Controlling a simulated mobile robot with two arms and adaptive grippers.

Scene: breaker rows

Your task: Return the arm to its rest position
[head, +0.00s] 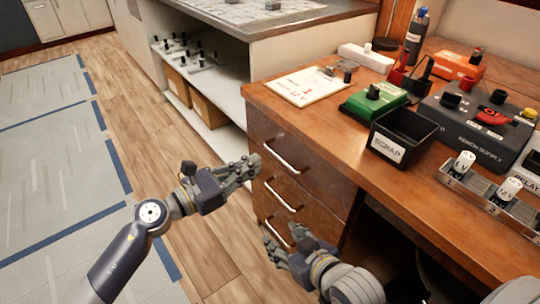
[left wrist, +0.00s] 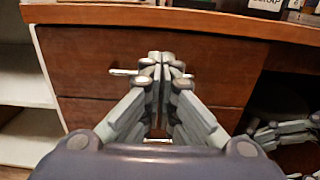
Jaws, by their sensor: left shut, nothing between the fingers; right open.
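My left gripper (head: 250,168) is shut and empty in front of the wooden drawers, left of the desk. In the left wrist view its fingertips (left wrist: 160,60) meet in front of a drawer front, overlapping the line of a metal handle (left wrist: 125,72); I cannot tell whether they touch it. My right gripper (head: 285,245) is open and empty, lower in the head view, in front of the lower drawers. Part of it also shows at the right of the left wrist view (left wrist: 280,130).
The wooden desk (head: 300,118) holds a black scrap bin (head: 408,123), a green box (head: 365,104), a bench supply (head: 465,135) and a rack of labelled cylinders (head: 485,197). An open shelf unit (head: 228,93) stands behind. Floor at left is clear, with grey mats (head: 55,150).

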